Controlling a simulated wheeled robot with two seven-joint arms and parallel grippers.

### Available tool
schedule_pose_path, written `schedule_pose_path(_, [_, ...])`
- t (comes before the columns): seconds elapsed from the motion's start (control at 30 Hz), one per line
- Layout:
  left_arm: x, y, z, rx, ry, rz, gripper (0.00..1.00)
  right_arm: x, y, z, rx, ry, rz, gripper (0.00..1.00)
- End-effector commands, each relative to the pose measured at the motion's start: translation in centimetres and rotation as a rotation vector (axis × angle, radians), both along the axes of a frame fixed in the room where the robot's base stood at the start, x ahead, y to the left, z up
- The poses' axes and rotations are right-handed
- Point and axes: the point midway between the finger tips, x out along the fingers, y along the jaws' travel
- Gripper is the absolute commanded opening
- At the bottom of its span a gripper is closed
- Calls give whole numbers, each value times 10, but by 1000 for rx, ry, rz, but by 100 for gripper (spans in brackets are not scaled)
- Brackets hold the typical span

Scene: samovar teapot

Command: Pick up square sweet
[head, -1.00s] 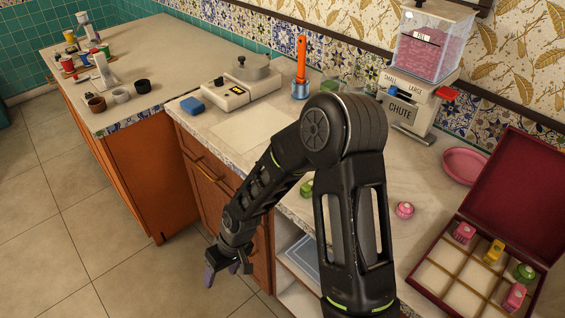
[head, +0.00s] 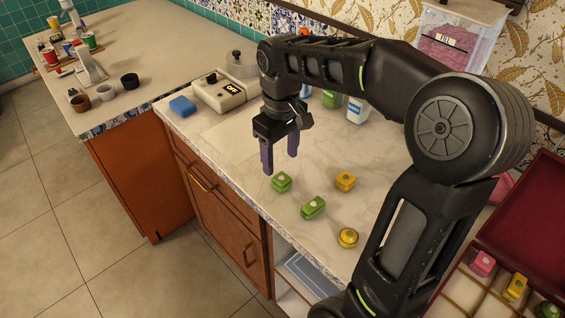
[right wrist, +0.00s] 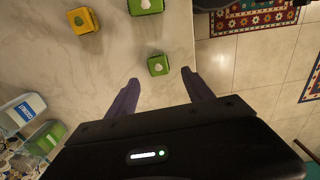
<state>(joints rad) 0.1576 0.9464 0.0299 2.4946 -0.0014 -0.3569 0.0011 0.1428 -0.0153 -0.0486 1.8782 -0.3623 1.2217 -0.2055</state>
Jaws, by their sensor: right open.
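Square sweets stand on the marble counter: a near green one (head: 281,182), a second green one (head: 313,208) and a yellow one (head: 345,181). A round yellow sweet (head: 348,238) lies closer to the front edge. My right gripper (head: 280,164) is open and empty, pointing down above the counter by the near green sweet. In the right wrist view that green sweet (right wrist: 158,65) shows between and beyond the open fingertips (right wrist: 160,77). The other green sweet (right wrist: 146,6) and the yellow one (right wrist: 83,20) are farther off. My left gripper is not in view.
A compartment box (head: 463,292) with sweets and a raised dark red lid stands at the right. My right arm hides part of the counter.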

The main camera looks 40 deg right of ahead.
Motion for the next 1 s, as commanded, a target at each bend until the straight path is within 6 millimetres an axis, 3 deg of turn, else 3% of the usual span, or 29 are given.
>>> schedule_pose_path(0.37, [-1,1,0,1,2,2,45,-3,-1,1,-2,11,1,60])
schedule_pose_path(0.63, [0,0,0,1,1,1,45,-3,-1,-22,-3,13,1,60])
schedule_pose_path(1.0, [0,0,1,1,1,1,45,-3,-1,-27,-2,11,1,60])
